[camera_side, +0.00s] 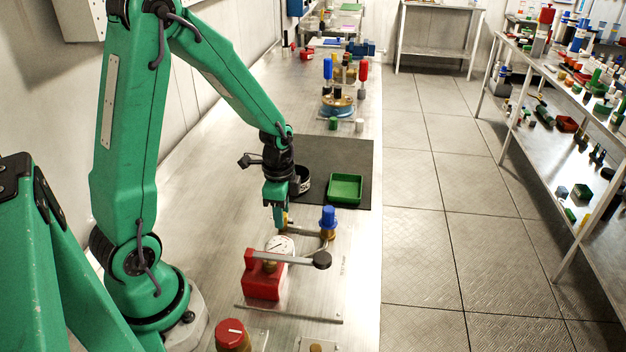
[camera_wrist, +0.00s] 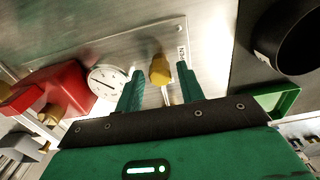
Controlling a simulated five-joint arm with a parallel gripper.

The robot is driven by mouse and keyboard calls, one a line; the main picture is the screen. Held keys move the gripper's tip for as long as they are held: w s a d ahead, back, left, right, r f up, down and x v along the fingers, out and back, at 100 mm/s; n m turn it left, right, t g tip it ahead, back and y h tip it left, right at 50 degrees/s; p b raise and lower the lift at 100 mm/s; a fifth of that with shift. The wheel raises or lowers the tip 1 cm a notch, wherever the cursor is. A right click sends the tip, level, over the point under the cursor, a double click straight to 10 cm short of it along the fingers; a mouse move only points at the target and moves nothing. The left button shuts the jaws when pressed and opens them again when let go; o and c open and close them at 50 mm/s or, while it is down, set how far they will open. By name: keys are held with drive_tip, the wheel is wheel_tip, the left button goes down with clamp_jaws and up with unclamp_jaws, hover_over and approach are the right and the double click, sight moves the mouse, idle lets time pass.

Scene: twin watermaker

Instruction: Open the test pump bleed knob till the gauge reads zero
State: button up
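A yellow knob (camera_wrist: 160,72), which looks like the bleed knob, stands beyond the gauge. My gripper (camera_side: 279,222) is low at this knob. In the wrist view, its green fingers are apart, one on each side of the knob, with visible gaps. Whether the fingertips reach down around it is unclear.
A blue-capped fitting (camera_side: 328,218) stands close right of my gripper. A green tray (camera_side: 345,189) and a black round cup (camera_side: 301,181) sit on the dark mat (camera_side: 335,150) behind. Bottles and tools stand farther along the bench. The bench left of the pump is clear.

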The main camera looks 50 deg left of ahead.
drive_tip(key=c, duration=0.7)
drive_tip(key=shift+n, duration=0.4)
drive_tip(key=n, duration=0.3)
drive_tip(key=shift+n, duration=0.3)
drive_tip(key=n, duration=0.4)
drive_tip(key=shift+r+n, duration=0.1)
drive_tip(key=shift+n, duration=0.2)
drive_tip(key=n, duration=0.4)
drive_tip(key=shift+n, duration=2.2)
drive_tip(key=shift+w, duration=0.1)
